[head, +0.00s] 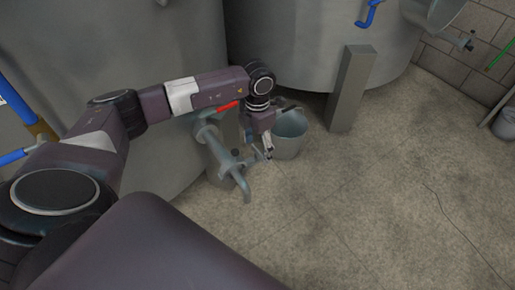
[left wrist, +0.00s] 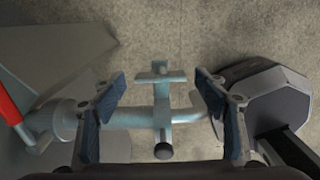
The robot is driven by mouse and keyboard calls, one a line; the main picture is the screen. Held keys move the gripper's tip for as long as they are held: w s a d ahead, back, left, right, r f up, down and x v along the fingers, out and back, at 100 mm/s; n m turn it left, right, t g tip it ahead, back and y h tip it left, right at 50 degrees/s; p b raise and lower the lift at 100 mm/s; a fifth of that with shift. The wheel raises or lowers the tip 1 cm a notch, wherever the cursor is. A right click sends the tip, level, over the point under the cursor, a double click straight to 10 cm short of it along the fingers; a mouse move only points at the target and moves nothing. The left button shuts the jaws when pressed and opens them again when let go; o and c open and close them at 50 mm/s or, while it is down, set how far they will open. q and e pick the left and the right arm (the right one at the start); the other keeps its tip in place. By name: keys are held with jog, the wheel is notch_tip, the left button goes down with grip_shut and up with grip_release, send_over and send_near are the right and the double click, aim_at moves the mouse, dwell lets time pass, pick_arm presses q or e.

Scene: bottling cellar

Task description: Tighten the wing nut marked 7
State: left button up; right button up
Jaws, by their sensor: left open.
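A grey-blue pipe fitting (head: 215,142) with a bent spout (head: 246,187) sticks out from the steel tank. In the left wrist view, the fitting's pipe (left wrist: 130,117) runs across between my fingers. A cross-piece with a short wide bar (left wrist: 158,77) and a dark round knob (left wrist: 163,151) lies between them. No number 7 is readable, so I cannot tell which part is the wing nut. My left gripper (head: 268,150) is at the fitting; its fingers (left wrist: 160,110) are apart, one each side of the cross-piece, with nothing gripped. My right gripper is not in view.
A red lever (head: 228,106) is on the fitting near the tank (head: 120,40). A grey bucket (head: 291,140) stands just beyond my left gripper. A grey post (head: 351,90) stands behind it. The floor (head: 390,190) to the right is mostly clear, with a thin dark line across it.

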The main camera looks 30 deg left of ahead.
pick_arm(q)
jog(key=shift+f, duration=0.15)
jog(key=shift+c, duration=0.6)
jog(key=c, duration=1)
jog(key=shift+c, duration=0.2)
